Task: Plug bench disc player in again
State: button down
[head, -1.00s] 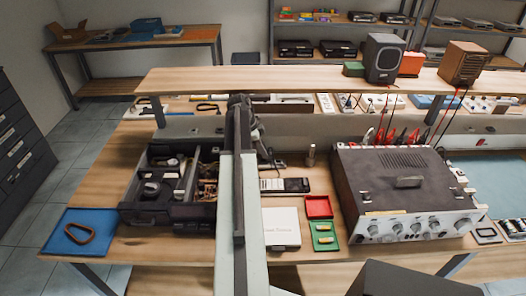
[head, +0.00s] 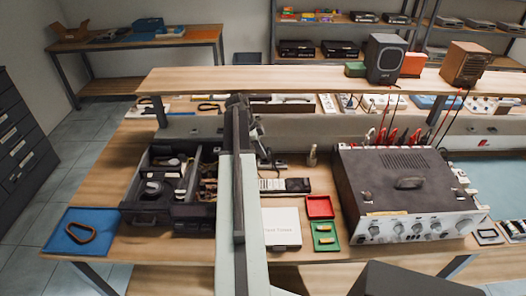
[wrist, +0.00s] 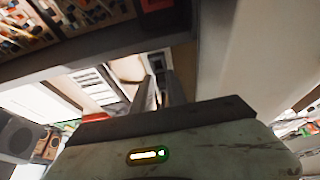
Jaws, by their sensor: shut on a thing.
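My gripper (head: 268,160) is over the bench behind my pale column, which hides much of it in the head view. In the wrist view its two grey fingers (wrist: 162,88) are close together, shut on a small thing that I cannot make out. A multi-socket power strip (head: 284,185) lies on the bench just in front of the gripper, partly hidden by the column. It seems to show in the wrist view as a pale slotted bar (wrist: 95,85). I cannot tell for sure which unit is the disc player. No plug or cord is clear.
A large knobbed amplifier (head: 405,190) stands right. A dark compartmented box (head: 165,215) stands left, near a blue tray (head: 75,245). A white box (head: 281,227), red tray (head: 319,207) and green tray (head: 326,236) lie in front. A raised shelf (head: 290,82) spans the back.

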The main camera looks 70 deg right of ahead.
jog(key=shift+w+a, duration=0.35)
jog(key=shift+w, duration=0.55)
dwell(0.4)
jog(key=shift+f+b, duration=0.4)
jog(key=shift+b, duration=0.05)
dwell(3.0)
dwell(0.6)
notch_tip(320, 180, up, 5)
jog(key=p, duration=0.5)
jog(key=shift+s, duration=0.1)
dwell(0.6)
